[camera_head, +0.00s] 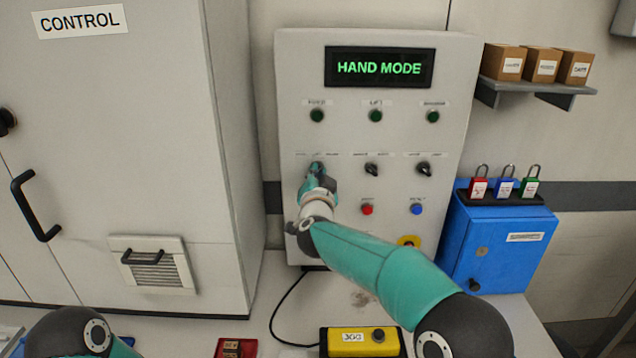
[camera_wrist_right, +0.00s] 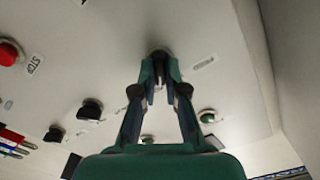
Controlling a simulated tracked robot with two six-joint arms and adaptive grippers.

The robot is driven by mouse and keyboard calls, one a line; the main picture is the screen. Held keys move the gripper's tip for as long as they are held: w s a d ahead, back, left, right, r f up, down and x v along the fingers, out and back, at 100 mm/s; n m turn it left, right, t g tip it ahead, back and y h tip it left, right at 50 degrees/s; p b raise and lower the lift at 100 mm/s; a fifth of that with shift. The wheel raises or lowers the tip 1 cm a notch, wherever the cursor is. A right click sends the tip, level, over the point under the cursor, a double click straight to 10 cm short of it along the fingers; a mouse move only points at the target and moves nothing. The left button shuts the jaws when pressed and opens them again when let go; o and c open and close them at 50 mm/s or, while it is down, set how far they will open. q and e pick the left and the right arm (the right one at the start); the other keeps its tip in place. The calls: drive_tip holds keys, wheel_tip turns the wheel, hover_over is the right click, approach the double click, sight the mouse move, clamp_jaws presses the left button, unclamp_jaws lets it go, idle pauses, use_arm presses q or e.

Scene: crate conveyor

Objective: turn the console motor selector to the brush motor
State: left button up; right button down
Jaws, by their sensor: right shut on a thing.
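The grey console (camera_head: 300,110) stands upright at the back, with a display reading "HAND MODE" (camera_head: 379,67). A row of three selectors crosses its middle. My right gripper (camera_head: 317,172) is at the leftmost one, covering nearly all of it. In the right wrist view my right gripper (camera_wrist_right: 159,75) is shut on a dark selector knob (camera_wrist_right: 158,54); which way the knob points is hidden. The small labels above it are too blurred to read. The middle selector (camera_head: 371,169) and right selector (camera_head: 423,169) are free. My left gripper is out of view; only part of that arm shows at lower left.
Round green lamps or buttons (camera_head: 376,116) sit above the selectors; red (camera_head: 367,209) and blue (camera_head: 416,209) buttons sit below. A white control cabinet (camera_head: 110,200) stands left. A blue box (camera_head: 500,250) with padlocks stands right. A yellow box (camera_head: 362,343) lies in front.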

drive_tip(key=shift+d+f+m+b, duration=0.1)
drive_tip(key=shift+m+b, duration=0.55)
drive_tip(key=shift+m, duration=0.65)
drive_tip(key=c, duration=1.2)
unclamp_jaws()
drive_tip(key=shift+d, duration=0.1)
drive_tip(key=shift+s, duration=0.1)
drive_tip(key=s, duration=1.1)
drive_tip(key=shift+s, duration=0.4)
